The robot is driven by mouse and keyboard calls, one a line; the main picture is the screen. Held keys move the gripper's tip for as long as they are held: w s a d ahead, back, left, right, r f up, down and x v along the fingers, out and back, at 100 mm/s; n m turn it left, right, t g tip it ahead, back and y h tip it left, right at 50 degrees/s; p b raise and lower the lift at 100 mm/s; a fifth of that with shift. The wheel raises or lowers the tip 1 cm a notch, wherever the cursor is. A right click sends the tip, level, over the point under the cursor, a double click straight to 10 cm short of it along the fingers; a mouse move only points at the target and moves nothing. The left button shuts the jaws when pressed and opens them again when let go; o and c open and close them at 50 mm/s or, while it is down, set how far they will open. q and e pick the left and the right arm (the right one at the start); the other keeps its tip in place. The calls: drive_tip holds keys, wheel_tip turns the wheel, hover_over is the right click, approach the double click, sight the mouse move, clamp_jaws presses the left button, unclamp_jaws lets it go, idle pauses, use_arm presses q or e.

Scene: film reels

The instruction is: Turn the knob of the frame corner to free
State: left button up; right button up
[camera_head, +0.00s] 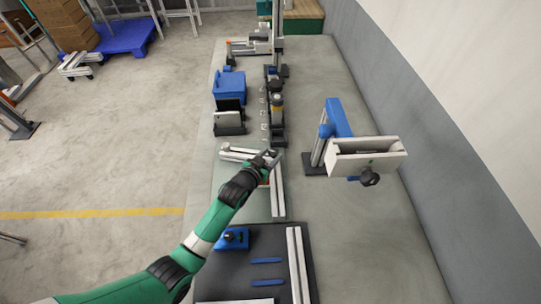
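A pale L-shaped frame lies on the table, with one short bar (236,152) to the left and one long bar (278,198) running toward me. My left gripper (271,156) is over the corner where the two bars meet. The gripper covers most of that corner, so I cannot make out a knob there. The fingers are dark and small, and I cannot tell whether they are open or shut. My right gripper is not in view.
A stand with a white trough (366,160) and a dark knob (369,178) is to the right. A blue box (229,86) and a dark rail with fittings (276,115) are behind. A dark mat (262,252) with blue parts lies in front. The right front table is clear.

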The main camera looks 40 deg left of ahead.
use_arm(q)
clamp_jaws()
drive_tip(key=shift+d+f+n+y+b, duration=0.2)
drive_tip(key=shift+n+y+b, duration=0.1)
drive_tip(key=shift+y+b, duration=0.1)
drive_tip(key=shift+r+n+g+y, duration=0.2)
drive_tip(key=shift+n+g+y, duration=0.1)
drive_tip(key=shift+n+y, duration=0.15)
drive_tip(key=o, duration=0.5)
unclamp_jaws()
drive_tip(key=p+v, duration=0.3)
drive_tip(key=v, duration=0.8)
drive_tip(key=shift+s, duration=0.25)
